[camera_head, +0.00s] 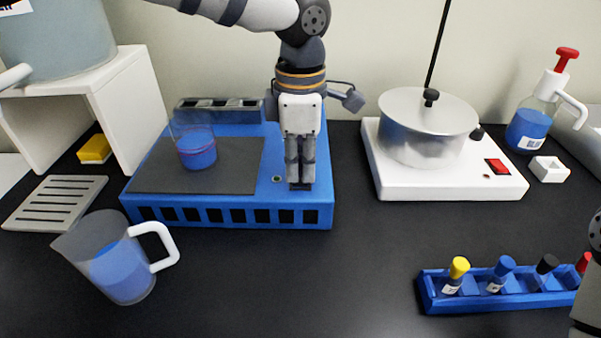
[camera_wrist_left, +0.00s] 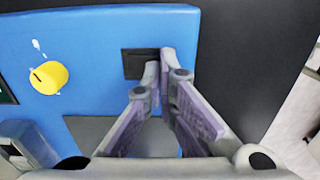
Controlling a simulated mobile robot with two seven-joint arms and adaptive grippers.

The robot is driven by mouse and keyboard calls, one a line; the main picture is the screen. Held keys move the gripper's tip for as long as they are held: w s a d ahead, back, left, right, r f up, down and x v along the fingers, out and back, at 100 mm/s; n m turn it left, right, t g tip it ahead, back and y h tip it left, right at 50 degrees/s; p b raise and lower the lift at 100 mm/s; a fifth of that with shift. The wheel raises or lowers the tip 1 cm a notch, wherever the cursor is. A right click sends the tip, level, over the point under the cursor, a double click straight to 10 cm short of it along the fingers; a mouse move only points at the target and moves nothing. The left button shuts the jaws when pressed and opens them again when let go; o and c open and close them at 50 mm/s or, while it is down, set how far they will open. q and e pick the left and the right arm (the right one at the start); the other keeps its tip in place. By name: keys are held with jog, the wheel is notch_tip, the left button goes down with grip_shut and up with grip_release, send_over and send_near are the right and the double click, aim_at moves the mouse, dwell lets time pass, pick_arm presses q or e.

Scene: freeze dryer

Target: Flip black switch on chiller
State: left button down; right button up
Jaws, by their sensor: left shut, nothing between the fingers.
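The chiller (camera_head: 228,217) is a blue box with a dark grey top plate, at the left of centre in the head view. Its blue face also fills the upper left of the left wrist view (camera_wrist_left: 100,35). The black switch (camera_wrist_left: 135,64) is a dark rectangle on that face, partly hidden by my fingers. My left gripper (camera_head: 300,184) points down over the chiller's front right part, shut and empty. In the left wrist view its fingertips (camera_wrist_left: 166,62) overlap the switch's right side; I cannot tell whether they touch it. My right gripper is not in view.
A beaker (camera_head: 196,150) of blue liquid stands on the chiller's plate. A jug (camera_head: 112,268) is in front, left. A white hot plate (camera_head: 440,185) with a metal pot (camera_head: 420,137) is to the right. A blue vial rack (camera_head: 500,300) is at the front right. The front middle table is clear.

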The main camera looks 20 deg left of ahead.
aim_at(300, 180)
pick_arm(q)
jog(key=shift+f, duration=0.25)
notch_tip(300, 180, up, 5)
jog(key=shift+f+p, duration=0.15)
jog(key=shift+p, duration=0.35)
jog(key=shift+r, duration=1.2)
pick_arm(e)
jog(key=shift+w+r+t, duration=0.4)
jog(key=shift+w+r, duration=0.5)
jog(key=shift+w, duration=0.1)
